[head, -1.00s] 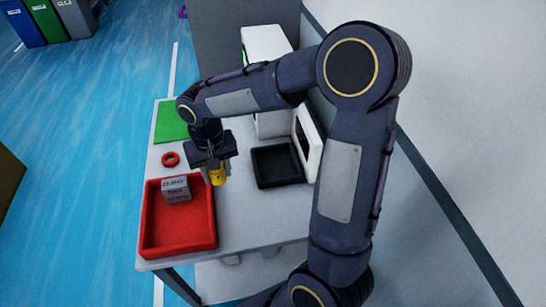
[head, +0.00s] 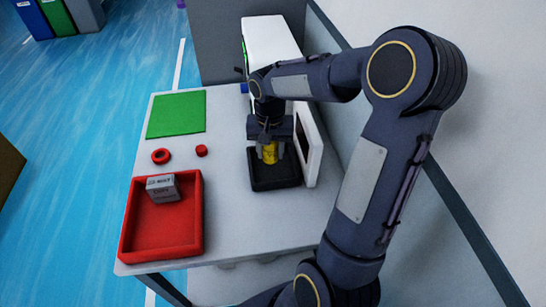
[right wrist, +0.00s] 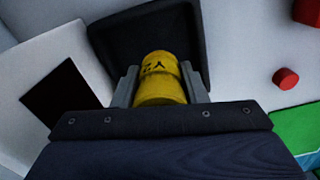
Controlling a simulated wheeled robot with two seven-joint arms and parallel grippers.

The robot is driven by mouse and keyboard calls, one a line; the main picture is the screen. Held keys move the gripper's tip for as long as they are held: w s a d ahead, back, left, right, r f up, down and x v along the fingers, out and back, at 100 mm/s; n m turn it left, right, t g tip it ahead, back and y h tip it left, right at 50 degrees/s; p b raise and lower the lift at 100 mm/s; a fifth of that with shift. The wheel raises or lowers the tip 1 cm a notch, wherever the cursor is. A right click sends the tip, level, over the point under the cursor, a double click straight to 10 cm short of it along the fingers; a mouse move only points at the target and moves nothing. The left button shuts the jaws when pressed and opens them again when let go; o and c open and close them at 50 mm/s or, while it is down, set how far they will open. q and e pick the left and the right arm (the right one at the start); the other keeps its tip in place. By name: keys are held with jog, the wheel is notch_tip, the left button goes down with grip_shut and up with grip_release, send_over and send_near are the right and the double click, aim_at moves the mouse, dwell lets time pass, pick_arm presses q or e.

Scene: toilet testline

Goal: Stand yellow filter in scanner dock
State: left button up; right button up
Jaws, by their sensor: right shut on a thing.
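The yellow filter (head: 270,152) is a small yellow cylinder with dark marks. My right gripper (head: 269,154) is shut on it, over the black scanner dock tray (head: 275,184). The right wrist view shows the filter (right wrist: 160,80) between the two grey fingers (right wrist: 160,88), with the black tray (right wrist: 120,35) beyond it. I cannot tell whether the filter touches the tray floor. My left gripper is not in view.
A white scanner with a dark screen panel (head: 313,143) stands right beside the tray. A red bin (head: 160,238) holding a grey box (head: 162,187), a red ring (head: 160,156), a small red cylinder (head: 201,150) and a green mat (head: 176,114) lie left.

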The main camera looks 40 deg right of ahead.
aim_at(273, 158)
jog(key=shift+w+d+f, duration=0.15)
jog(key=shift+d+f, duration=0.3)
jog(key=shift+f, duration=0.1)
jog(key=shift+d+f, duration=0.15)
jog(key=shift+f, duration=1.55)
jog(key=shift+f, duration=0.1)
jog(key=shift+f+b, duration=0.15)
jog(key=shift+b, duration=0.15)
jog(key=o, duration=1)
jog(key=shift+r+p, duration=0.3)
notch_tip(273, 158, up, 12)
jog(key=shift+f+p, duration=0.1)
jog(key=shift+p, duration=0.25)
